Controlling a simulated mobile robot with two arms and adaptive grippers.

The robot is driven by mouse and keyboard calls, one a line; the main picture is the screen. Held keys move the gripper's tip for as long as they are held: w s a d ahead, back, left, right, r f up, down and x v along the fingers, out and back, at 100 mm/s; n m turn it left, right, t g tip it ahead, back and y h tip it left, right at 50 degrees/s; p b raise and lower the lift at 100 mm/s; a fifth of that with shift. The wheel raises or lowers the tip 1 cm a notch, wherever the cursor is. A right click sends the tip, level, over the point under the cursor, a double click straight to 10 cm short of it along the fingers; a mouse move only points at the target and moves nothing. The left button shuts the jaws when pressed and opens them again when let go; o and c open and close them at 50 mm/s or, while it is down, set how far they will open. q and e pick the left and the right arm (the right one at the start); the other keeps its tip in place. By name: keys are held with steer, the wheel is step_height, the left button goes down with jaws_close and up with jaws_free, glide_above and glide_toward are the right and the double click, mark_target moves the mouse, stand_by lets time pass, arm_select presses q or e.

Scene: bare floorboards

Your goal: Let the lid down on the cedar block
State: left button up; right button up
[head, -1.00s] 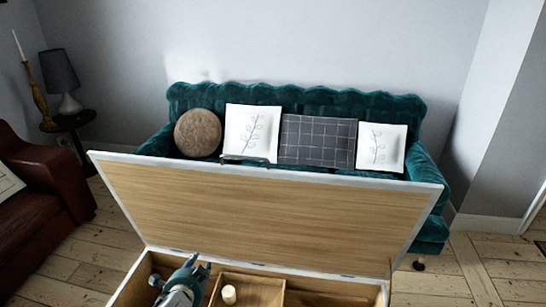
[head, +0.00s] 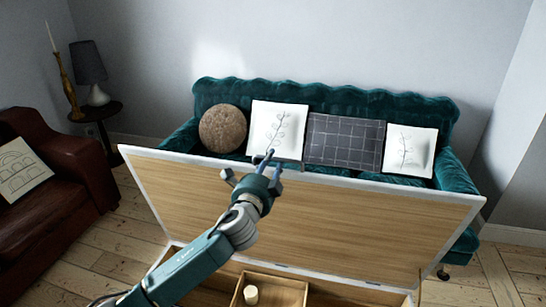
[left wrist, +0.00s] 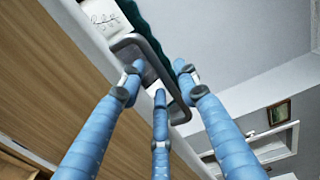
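The chest's wooden lid (head: 320,220) stands raised, with a pale rim along its top edge. Its grey handle (left wrist: 153,45) is a loop on that rim in the left wrist view. My left gripper (head: 250,165) is at the lid's top edge in the head view. In the left wrist view its blue fingers (left wrist: 158,82) are spread around the handle, and I cannot tell if they touch it. A small cream cylinder (head: 251,295) stands in the chest's wooden tray (head: 285,287). I cannot make out a cedar block for certain. My right gripper is not in view.
A teal sofa (head: 330,99) with several cushions stands close behind the lid. A dark red armchair (head: 75,170) is at the left, with a lamp (head: 90,70) on a small table behind it. Bare floorboards (head: 500,265) show at the right.

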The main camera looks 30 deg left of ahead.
arm_select(q)
steer(key=shift+x, duration=1.2)
jaws_close()
